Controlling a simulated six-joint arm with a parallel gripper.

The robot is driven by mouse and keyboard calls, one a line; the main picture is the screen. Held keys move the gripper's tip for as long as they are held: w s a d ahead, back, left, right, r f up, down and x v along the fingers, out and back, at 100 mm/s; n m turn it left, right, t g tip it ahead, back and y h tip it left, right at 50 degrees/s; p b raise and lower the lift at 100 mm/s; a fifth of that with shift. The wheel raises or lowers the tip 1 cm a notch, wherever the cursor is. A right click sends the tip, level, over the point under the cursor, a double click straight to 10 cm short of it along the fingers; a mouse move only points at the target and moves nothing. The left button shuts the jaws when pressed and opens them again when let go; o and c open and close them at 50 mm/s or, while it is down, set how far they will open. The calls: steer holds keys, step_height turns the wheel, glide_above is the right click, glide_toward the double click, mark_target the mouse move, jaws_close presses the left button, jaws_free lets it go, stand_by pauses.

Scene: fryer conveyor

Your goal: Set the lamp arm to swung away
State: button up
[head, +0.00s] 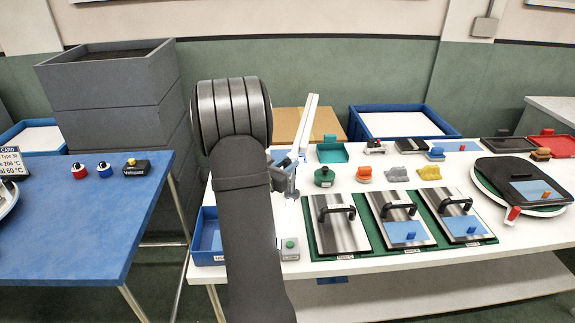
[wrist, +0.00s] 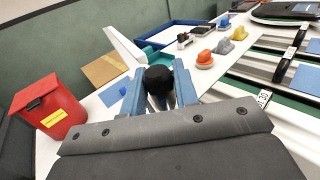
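The lamp arm (head: 306,125) is a white bar slanting up and to the right in the head view. In the wrist view the lamp arm (wrist: 127,45) reaches toward the upper left, away from a dark round knob (wrist: 158,80). My gripper (head: 284,164) is at the lamp's lower end, near its grey post, partly hidden by my arm. In the wrist view the blue fingers of my gripper (wrist: 160,78) stand on either side of the knob with little gap. I cannot tell whether they press on it.
A red bin (wrist: 48,107) shows left in the wrist view. Metal lids (head: 335,235) with black handles lie on the white table right of my arm. A teal tray (head: 332,150), a green knob (head: 324,177) and several coloured pieces stand behind them. A blue table (head: 75,215) is at left.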

jaws_close()
steer(key=shift+s+d, duration=0.2)
steer(key=shift+d, duration=1.15)
steer(key=o, duration=0.5)
jaws_free()
steer(key=v, duration=1.7)
steer(key=shift+a, duration=0.25)
steer(key=x, duration=1.7)
steer(key=shift+d, duration=0.15)
